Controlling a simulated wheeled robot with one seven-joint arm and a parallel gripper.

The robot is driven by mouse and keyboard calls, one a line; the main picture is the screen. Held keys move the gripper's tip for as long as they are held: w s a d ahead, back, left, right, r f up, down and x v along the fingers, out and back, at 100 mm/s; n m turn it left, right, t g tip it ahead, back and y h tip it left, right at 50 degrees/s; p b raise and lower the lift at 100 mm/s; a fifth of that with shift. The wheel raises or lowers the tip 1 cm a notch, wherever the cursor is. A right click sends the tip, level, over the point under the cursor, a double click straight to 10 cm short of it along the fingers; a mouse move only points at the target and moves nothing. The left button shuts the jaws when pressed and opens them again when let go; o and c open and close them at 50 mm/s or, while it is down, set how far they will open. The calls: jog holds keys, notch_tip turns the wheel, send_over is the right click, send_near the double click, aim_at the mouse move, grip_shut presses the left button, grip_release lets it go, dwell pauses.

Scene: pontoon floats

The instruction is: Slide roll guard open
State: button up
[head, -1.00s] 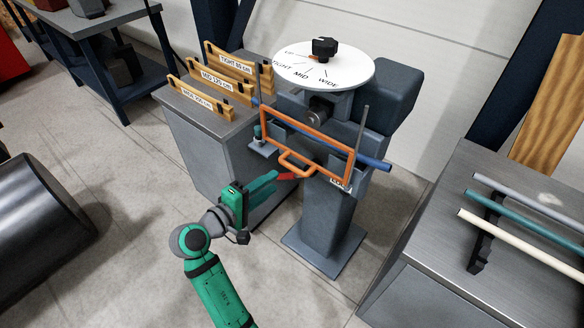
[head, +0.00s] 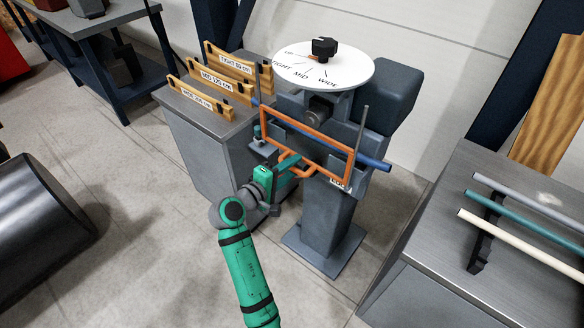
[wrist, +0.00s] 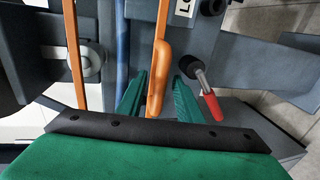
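The roll guard is an orange frame (head: 351,165) on the front of the grey roller machine (head: 327,220), in front of a blue tube (head: 374,163). Its orange handle sticks out toward my arm and also shows in the wrist view (wrist: 158,75). My gripper (head: 291,164) is at this handle. In the wrist view my gripper (wrist: 161,95) is open, with one green finger on each side of the handle. A narrow gap shows on the right; contact on the left is hard to tell. The head view partly hides the handle behind my gripper.
A red-tipped lever (wrist: 210,100) is close to the right finger. A white dial (head: 325,68) with a black knob tops the machine. A side cabinet (head: 205,145) holds several wooden gauges. A bench (head: 480,250) with three rods stands right. Floor in front is clear.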

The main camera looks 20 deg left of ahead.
jog(key=shift+c, duration=0.4)
grip_shut()
send_near(302, 137)
jog(key=x, duration=0.5)
jog(key=shift+d+r, duration=0.1)
jog(key=shift+o, duration=0.4)
grip_release()
